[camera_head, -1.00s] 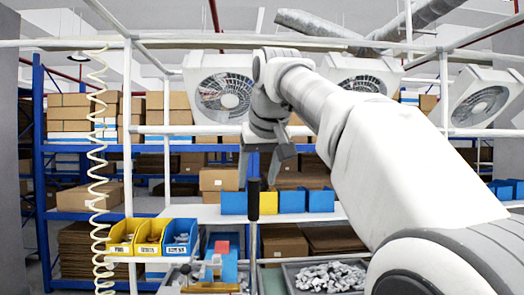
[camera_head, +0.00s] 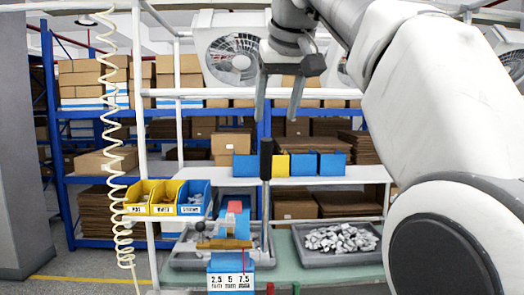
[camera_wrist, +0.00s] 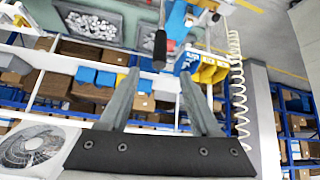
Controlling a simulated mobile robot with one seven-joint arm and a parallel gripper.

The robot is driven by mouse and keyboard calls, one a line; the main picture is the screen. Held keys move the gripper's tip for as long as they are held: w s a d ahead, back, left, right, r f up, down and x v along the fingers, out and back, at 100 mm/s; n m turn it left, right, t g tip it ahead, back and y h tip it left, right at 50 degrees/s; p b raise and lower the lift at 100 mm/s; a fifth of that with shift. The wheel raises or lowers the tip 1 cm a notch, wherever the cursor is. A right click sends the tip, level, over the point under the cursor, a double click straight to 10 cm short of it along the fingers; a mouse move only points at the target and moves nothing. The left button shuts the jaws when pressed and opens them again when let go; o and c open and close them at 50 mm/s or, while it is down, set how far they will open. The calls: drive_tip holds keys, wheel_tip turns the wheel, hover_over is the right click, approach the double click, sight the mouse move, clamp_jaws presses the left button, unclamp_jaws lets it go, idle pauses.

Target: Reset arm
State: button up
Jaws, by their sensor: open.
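My gripper (camera_head: 278,98) hangs from my arm at the upper middle of the head view. Its two fingers are apart with nothing between them. Below it stands an upright lever with a black handle (camera_head: 266,158) on a thin dark rod. The fingertips are above the handle's top and apart from it in the head view. In the wrist view the black handle (camera_wrist: 160,46) shows beyond the open fingertips of my gripper (camera_wrist: 158,74). Beside the lever is a blue test fixture (camera_head: 235,218) with a red part on it, over a blue block marked 2.5, 5 and 7.5 (camera_head: 231,281).
Two yellow bins and a blue bin (camera_head: 194,197) stand left of the fixture. A grey tray of metal pieces (camera_head: 338,238) lies right. A coiled white hose (camera_head: 117,130) hangs left. Shelves with boxes and a fan (camera_head: 233,50) are behind.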

drive_tip(key=s+d+f+b, duration=0.2)
drive_tip(key=s+f, duration=0.6)
drive_tip(key=f, duration=0.6)
drive_tip(key=s+d+f+m+g+b, duration=0.1)
drive_tip(key=s+d+f+b, duration=0.2)
drive_tip(key=s+f, duration=0.5)
drive_tip(key=s+d+f+m+g+h+b, duration=0.1)
drive_tip(key=s+f, duration=0.7)
drive_tip(key=f, duration=1.3)
drive_tip(key=d+b, duration=0.1)
drive_tip(key=d, duration=0.1)
drive_tip(key=shift+d, duration=0.4)
